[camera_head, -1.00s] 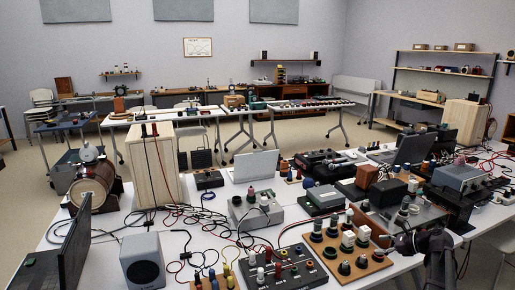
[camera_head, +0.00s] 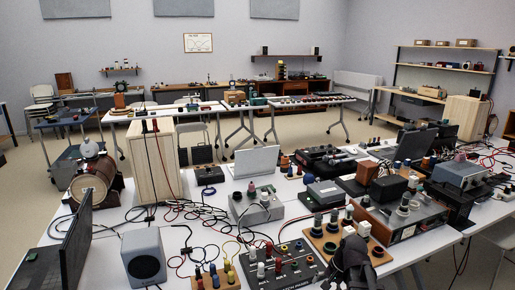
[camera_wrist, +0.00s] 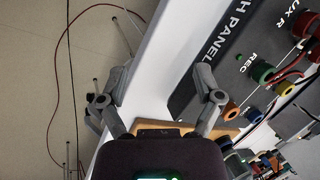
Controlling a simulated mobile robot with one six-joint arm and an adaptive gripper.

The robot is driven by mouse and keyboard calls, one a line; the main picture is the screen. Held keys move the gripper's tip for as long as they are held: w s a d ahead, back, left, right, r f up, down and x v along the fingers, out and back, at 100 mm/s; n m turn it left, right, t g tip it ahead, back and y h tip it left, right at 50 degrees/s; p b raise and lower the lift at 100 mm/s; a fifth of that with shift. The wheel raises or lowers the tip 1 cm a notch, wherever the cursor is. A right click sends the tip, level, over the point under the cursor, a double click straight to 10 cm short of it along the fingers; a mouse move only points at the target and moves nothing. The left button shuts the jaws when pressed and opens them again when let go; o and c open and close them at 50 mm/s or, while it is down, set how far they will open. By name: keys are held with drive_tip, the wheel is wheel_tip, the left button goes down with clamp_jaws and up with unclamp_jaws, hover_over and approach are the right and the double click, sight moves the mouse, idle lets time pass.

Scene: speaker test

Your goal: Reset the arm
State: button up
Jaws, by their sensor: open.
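My gripper (camera_head: 352,262) is a dark shape low in the head view, in front of the wooden board with knobs (camera_head: 322,243) and just right of the black patch panel (camera_head: 293,272). It hides part of that board. In the wrist view my gripper (camera_wrist: 162,85) has its two grey fingers spread apart with nothing between them. The white table edge runs below that gap. The black panel (camera_wrist: 213,62), with white lettering, lies right of the fingers there. Whether the gripper touches anything cannot be told.
The near table is crowded with boxes, knobs and loose cables. A speaker (camera_head: 143,257) and a dark upright screen (camera_head: 76,250) stand at left. In the wrist view, bare floor (camera_wrist: 30,70) and a red cable (camera_wrist: 54,75) show beyond the table edge.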

drive_tip(key=s+a+f+n+g+h, duration=0.1)
drive_tip(key=s+a+n+h, duration=0.35)
drive_tip(key=s+n, duration=0.3)
wheel_tip(320, 180, up, 14)
drive_tip(key=p, duration=1.4)
drive_tip(key=shift+w+y, duration=0.4)
drive_tip(key=shift+y, duration=0.05)
